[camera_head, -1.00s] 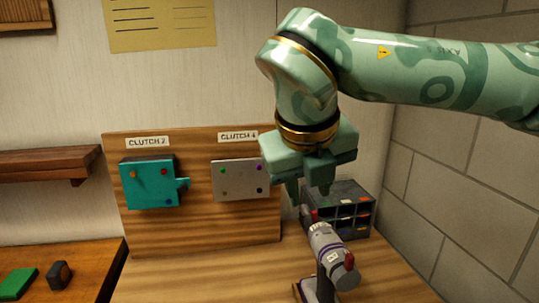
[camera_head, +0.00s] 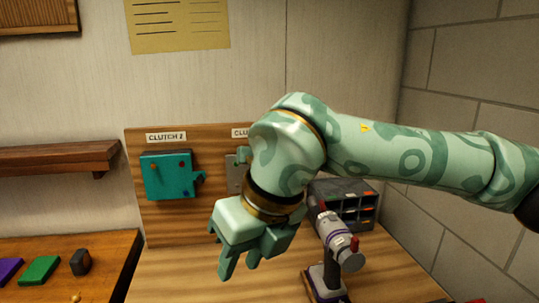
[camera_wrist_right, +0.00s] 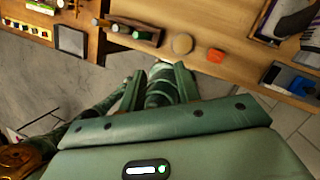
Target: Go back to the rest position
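My right gripper (camera_head: 241,268) hangs low in front of the wooden board in the head view, fingers pointing down, with the pale green arm coming in from the right. In the right wrist view its two fingers (camera_wrist_right: 160,72) are apart, with no object held between them. My own green arm parts show beyond them. A teal clutch box (camera_head: 170,176) is on the board at the left. A grey plate (camera_head: 236,172) is mostly hidden behind my right arm. My left gripper is not seen.
A grey and purple tool (camera_head: 337,243) stands upright on the bench, right of the gripper. A dark compartment bin (camera_head: 347,190) is behind it. A brick wall (camera_head: 470,120) borders the right.

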